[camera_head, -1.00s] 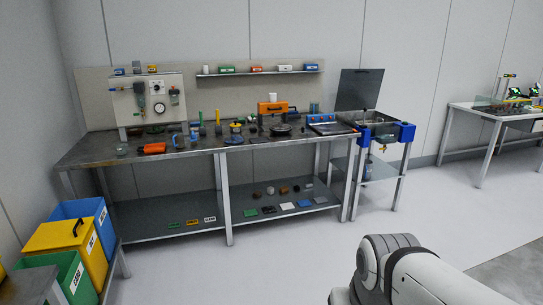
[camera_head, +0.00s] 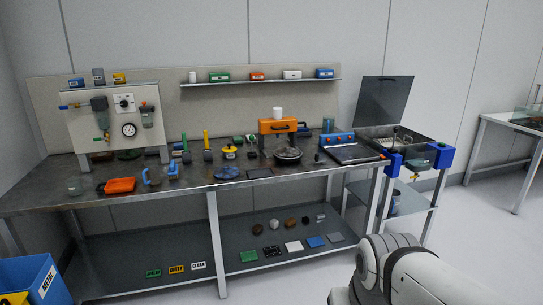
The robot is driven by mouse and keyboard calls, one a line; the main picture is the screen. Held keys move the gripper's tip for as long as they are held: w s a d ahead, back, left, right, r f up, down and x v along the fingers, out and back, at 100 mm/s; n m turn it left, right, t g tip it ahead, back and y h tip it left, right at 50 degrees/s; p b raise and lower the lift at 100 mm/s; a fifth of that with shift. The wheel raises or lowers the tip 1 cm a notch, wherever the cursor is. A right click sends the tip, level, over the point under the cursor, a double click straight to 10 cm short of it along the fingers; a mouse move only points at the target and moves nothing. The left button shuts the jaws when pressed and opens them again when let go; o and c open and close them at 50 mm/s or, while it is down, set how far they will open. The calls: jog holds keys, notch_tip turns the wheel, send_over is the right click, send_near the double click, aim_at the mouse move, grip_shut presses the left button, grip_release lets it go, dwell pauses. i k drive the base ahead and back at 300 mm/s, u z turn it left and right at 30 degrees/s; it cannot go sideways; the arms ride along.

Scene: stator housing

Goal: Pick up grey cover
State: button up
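I cannot tell for sure which thing is the grey cover. A dark grey round piece (camera_head: 288,155) sits on the bench top in front of the orange device, right of the middle. A small flat grey square (camera_head: 334,237) lies at the right end of a row of flat squares on the lower shelf. Another dark flat piece (camera_head: 260,173) lies near the bench's front edge. My white and grey arm shows at the lower right, well in front of the bench. My gripper is outside the picture.
The metal bench (camera_head: 120,195) carries several tools, a gauge panel (camera_head: 122,127) and an orange device (camera_head: 276,126). A sink stand (camera_head: 385,150) with blue corners adjoins it on the right. A blue bin (camera_head: 38,280) stands at the lower left. The floor (camera_head: 480,220) at right is clear.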

aim_at(287, 152)
jog(key=i, duration=2.5)
jog(key=z, duration=1.35)
jog(key=i, duration=1.2)
jog(key=u, duration=1.4)
